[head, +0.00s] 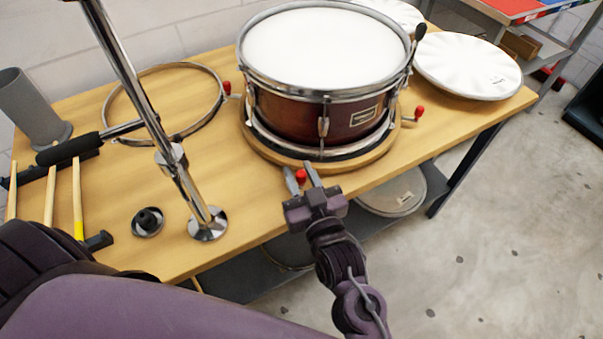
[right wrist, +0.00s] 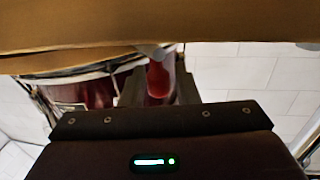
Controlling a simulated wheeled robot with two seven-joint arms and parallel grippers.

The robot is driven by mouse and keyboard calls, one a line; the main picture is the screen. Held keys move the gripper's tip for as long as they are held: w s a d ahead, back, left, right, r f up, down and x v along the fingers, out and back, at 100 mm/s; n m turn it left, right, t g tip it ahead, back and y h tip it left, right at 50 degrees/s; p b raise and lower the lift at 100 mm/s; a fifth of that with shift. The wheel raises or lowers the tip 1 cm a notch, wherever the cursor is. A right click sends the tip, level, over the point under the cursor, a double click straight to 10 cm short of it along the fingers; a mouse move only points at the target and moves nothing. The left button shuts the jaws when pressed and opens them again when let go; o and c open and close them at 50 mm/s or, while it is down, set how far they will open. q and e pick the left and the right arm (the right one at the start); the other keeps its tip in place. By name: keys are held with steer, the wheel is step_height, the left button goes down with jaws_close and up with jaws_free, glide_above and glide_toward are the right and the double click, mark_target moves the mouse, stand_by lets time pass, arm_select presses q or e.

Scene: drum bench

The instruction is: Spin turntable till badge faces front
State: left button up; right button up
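A dark red snare drum (head: 310,115) with a white head and chrome hoops stands on a round wooden turntable (head: 268,152). Its pale badge (head: 363,116) is on the side wall, right of the middle of the near side. Red knobs stick out around the turntable: one at left (head: 227,87), one at right (head: 419,111) and one at the near edge (head: 301,176). My right gripper (head: 300,172) is open, its fingers on either side of the near knob. The knob also shows between the fingers in the right wrist view (right wrist: 157,78). My left gripper is out of view.
A chrome stand (head: 165,145) rises from the wooden bench (head: 255,215) left of the drum. A loose hoop (head: 113,115), a grey cylinder (head: 33,105) and drumsticks (head: 77,200) are at left. White drumheads (head: 470,65) lie at right.

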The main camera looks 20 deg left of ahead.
steer(key=shift+o, duration=0.9)
steer(key=shift+d, duration=0.1)
steer(key=shift+s+d+f, duration=0.1)
steer(key=shift+s+d, duration=0.05)
steer(key=shift+s, duration=0.05)
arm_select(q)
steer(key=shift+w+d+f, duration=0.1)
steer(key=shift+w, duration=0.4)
arm_select(e)
steer(key=v, duration=0.7)
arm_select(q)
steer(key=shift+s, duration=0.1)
arm_select(e)
steer(key=shift+s, duration=0.1)
